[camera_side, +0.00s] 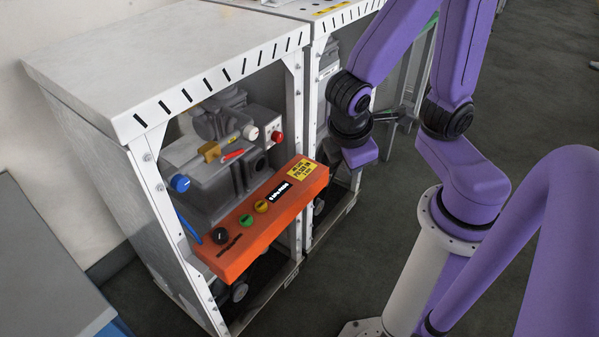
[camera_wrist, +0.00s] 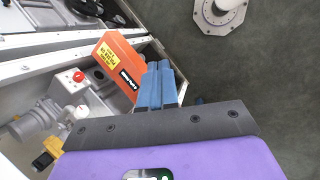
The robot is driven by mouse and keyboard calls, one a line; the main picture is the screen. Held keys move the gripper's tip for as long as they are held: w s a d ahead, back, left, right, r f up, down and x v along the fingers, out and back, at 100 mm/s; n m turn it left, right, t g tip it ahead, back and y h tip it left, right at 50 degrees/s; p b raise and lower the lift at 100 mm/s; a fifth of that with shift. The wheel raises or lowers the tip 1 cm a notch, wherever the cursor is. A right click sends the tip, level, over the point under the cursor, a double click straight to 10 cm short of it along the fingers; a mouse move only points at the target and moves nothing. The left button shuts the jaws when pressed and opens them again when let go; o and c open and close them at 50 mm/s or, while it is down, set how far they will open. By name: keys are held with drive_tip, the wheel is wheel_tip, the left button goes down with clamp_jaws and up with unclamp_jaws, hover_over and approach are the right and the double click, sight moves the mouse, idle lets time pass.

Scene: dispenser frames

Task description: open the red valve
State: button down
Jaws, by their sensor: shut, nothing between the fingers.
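In the side view, a short red lever (camera_side: 232,155) lies on the grey machinery inside the white cabinet, beside a yellow block. A round red knob (camera_side: 277,137) sits on a small white box to its right; I cannot tell for certain which of the two is the red valve. The red knob also shows at left in the wrist view (camera_wrist: 79,77); the red lever cannot be made out there. My gripper (camera_wrist: 160,68) shows blue fingers, shut and empty, near the end of the orange panel. In the side view my wrist is right of the cabinet, apart from both red parts.
An orange panel (camera_side: 240,236) with black, green and yellow knobs juts across the cabinet front. The white cabinet (camera_side: 170,55) has a solid top and front posts. A white knob (camera_side: 250,132), blue knob (camera_side: 180,183) and yellow block (camera_side: 208,151) surround the lever.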

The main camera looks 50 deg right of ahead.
drive_tip(key=s+r+y, duration=0.2)
drive_tip(key=s, duration=0.1)
drive_tip(key=s+n+y, duration=0.1)
drive_tip(key=y, duration=0.1)
drive_tip(key=shift+s+d+r+g, duration=0.15)
drive_tip(key=shift+d+r+g, duration=0.15)
drive_tip(key=shift+r, duration=0.1)
drive_tip(key=c, duration=1.7)
unclamp_jaws()
drive_tip(key=shift+s+r+y, duration=0.1)
drive_tip(key=shift+s+y, duration=0.05)
drive_tip(key=shift+y, duration=0.25)
drive_tip(key=o, duration=0.6)
drive_tip(key=shift+c, duration=0.2)
drive_tip(key=m+t+h, duration=0.6)
drive_tip(key=t+h, duration=0.5)
drive_tip(key=t, duration=0.3)
approach(233, 154)
drive_tip(key=f+x, duration=0.1)
drive_tip(key=x, duration=0.9)
drive_tip(key=shift+s+d, duration=0.35)
drive_tip(key=shift+d, duration=0.05)
clamp_jaws()
